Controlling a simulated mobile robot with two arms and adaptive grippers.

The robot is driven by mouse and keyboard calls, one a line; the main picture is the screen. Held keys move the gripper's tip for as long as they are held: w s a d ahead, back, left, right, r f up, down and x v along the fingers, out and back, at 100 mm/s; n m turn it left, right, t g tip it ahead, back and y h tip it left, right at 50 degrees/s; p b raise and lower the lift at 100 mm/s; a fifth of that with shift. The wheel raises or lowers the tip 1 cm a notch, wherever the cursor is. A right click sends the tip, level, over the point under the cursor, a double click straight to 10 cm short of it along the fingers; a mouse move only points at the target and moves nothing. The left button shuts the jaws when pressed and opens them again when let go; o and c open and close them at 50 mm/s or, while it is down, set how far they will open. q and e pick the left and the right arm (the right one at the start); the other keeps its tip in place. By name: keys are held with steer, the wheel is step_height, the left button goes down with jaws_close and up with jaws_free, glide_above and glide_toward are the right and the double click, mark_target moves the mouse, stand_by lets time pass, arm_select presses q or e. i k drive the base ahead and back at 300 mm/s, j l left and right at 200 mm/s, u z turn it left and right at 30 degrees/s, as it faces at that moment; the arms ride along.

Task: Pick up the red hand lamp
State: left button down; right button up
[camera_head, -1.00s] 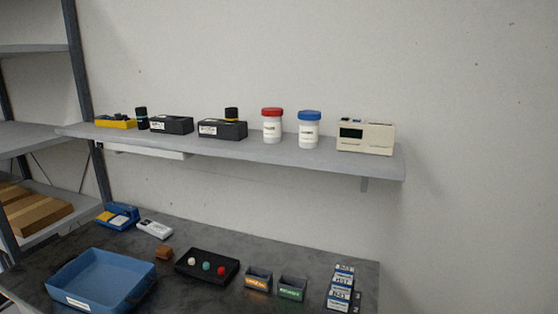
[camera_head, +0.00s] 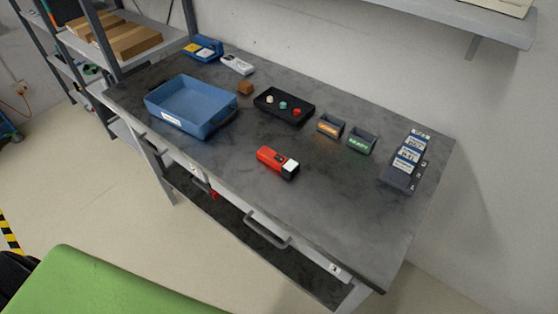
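The red hand lamp (camera_head: 270,158) lies on the dark grey workbench (camera_head: 225,160), near its front edge. It has a red body, a black part and a white end at the right. Nothing touches it. Neither of my grippers shows in the head view.
Behind the lamp are a black tray with coloured knobs (camera_head: 270,107) and two small labelled bins (camera_head: 331,126). A blue tray (camera_head: 208,121) is at left, a labelled rack (camera_head: 397,180) at right. A green surface (camera_head: 100,285) fills the lower left. Bench around the lamp is clear.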

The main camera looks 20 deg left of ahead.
mark_target(288, 169)
steer(key=k+l, duration=0.15)
steer(key=l, duration=0.2)
steer(key=k+l, duration=0.15)
steer(key=l, duration=0.25)
steer(key=k+l+u, duration=0.1)
steer(key=l, duration=0.25)
steer(key=k, duration=0.05)
